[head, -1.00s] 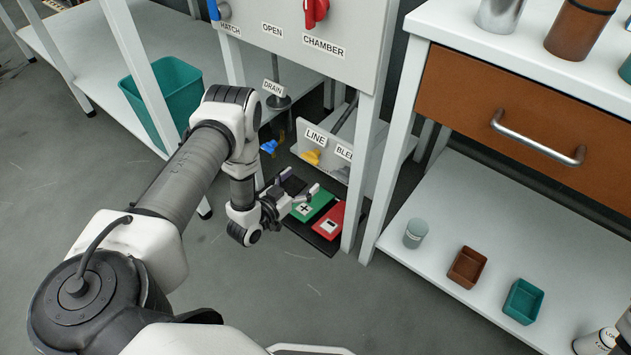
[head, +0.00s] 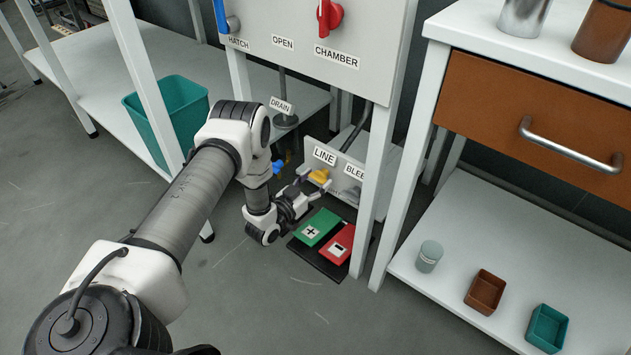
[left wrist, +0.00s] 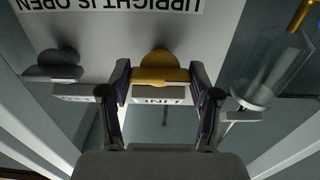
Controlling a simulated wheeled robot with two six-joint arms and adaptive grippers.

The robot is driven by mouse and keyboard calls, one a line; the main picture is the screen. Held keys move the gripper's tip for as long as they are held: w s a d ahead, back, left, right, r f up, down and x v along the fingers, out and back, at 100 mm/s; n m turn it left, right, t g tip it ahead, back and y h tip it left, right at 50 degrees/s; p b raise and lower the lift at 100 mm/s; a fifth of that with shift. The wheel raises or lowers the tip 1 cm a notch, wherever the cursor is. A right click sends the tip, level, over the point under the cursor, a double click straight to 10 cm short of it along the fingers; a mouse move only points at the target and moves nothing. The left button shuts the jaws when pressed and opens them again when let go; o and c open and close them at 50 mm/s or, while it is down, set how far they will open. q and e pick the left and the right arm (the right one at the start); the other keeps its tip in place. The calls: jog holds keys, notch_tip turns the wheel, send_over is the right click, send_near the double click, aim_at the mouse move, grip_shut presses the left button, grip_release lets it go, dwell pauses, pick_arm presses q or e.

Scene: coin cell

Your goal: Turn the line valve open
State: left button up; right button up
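The yellow line valve handle (head: 318,176) is on the low white panel (head: 336,176) under the LINE label (head: 324,156). In the left wrist view the yellow handle (left wrist: 158,70) lies wide across the picture, with a rounded hump. My left gripper (head: 315,183) is at the handle. In the left wrist view its fingers (left wrist: 161,84) are spread, one on each side of the handle. The gaps are very small, and I cannot tell whether the pads touch it. A small upside-down LINE tag (left wrist: 163,98) shows between the fingers. My right gripper is not in view.
The grey BLEED handle (head: 352,192) is close to the right, also in the wrist view (left wrist: 54,66). A clear cylinder (left wrist: 272,72) stands beside the other finger. A blue handle (head: 278,168) is left. A cabinet leg (head: 374,170) stands right.

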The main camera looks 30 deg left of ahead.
pick_arm(q)
jog(key=shift+c, duration=1)
